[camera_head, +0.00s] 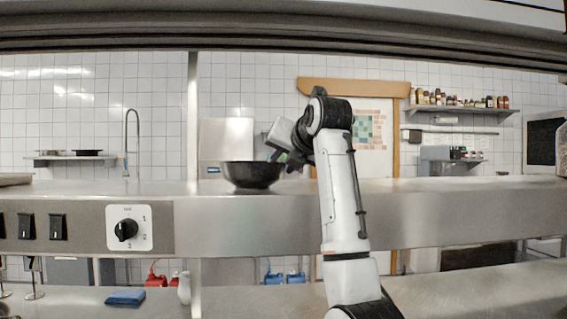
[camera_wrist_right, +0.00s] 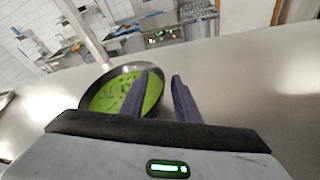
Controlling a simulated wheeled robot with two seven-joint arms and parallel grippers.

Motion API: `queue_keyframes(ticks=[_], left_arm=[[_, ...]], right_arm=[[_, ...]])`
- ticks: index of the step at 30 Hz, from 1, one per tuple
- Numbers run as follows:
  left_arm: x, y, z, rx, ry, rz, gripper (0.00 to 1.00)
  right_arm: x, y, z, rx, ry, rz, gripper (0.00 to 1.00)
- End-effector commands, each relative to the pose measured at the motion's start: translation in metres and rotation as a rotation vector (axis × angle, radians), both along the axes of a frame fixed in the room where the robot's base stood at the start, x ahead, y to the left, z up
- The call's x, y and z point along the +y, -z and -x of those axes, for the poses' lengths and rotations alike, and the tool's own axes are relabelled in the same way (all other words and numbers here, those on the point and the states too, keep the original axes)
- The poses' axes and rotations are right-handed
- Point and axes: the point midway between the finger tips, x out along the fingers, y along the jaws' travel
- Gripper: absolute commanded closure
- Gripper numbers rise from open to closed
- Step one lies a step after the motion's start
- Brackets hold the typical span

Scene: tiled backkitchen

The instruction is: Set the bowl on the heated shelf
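A dark round bowl (camera_head: 250,176) stands upright on the steel heated shelf (camera_head: 430,188), left of centre in the head view. In the right wrist view the bowl (camera_wrist_right: 92,88) holds green food with dark bits. My right gripper (camera_head: 280,156) is at the bowl's right side, its fingers partly hidden in the head view. In the wrist view its two fingers (camera_wrist_right: 160,78) stand apart, one over the bowl and one outside its rim. A gap shows between them, so the gripper looks open. My left gripper is not in view.
A control panel with a dial (camera_head: 128,228) is on the shelf's front. A vertical post (camera_head: 193,110) stands left of the bowl. A blue cloth (camera_head: 125,297) lies on the lower counter (camera_head: 450,295). The shelf top right of my arm is clear.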

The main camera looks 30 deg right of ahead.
Motion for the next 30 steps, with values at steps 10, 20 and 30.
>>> queue_keyframes(ticks=[10,20,30], left_arm=[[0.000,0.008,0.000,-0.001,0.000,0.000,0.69],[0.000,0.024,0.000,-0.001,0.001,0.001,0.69],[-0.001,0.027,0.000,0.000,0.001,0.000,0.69]], right_arm=[[0.004,-0.007,0.021,-0.004,0.002,0.002,0.71],[0.020,-0.028,0.085,-0.005,0.001,0.001,0.71],[0.027,-0.038,0.111,-0.001,0.001,-0.001,0.71]])
